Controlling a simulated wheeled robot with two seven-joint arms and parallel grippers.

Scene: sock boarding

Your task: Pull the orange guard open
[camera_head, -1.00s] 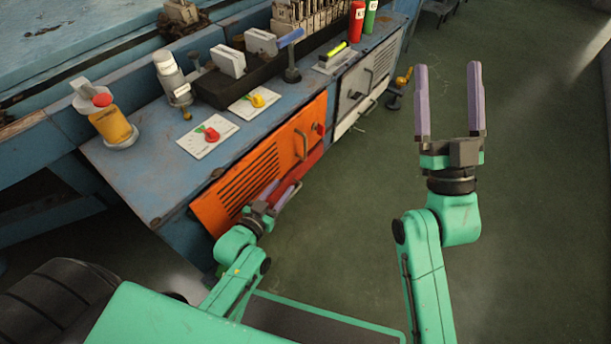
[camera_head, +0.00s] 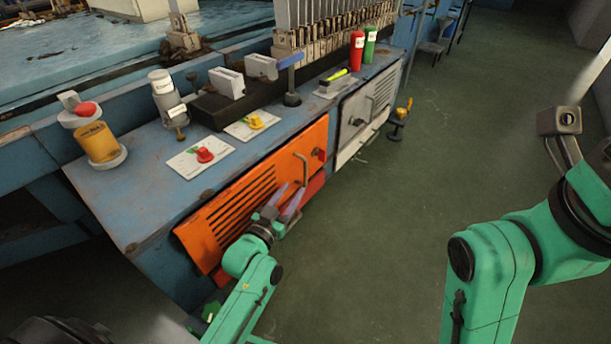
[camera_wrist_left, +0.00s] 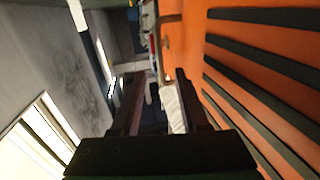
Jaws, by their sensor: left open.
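The orange guard (camera_head: 232,210) is a slotted panel on the front of the blue bench. It looks closed. Its bar handle (camera_head: 302,168) stands out at its upper right, left of a dark red knob. My left gripper (camera_head: 287,200) is open and empty, in front of the guard's lower middle, below and left of the handle. In the left wrist view the guard (camera_wrist_left: 262,62) fills the right side, and my left gripper's fingers (camera_wrist_left: 152,85) point along its face. The handle (camera_wrist_left: 168,20) shows near the top there. My right gripper is out of frame; only my right arm shows.
A grey guard (camera_head: 362,118) sits right of the orange one.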

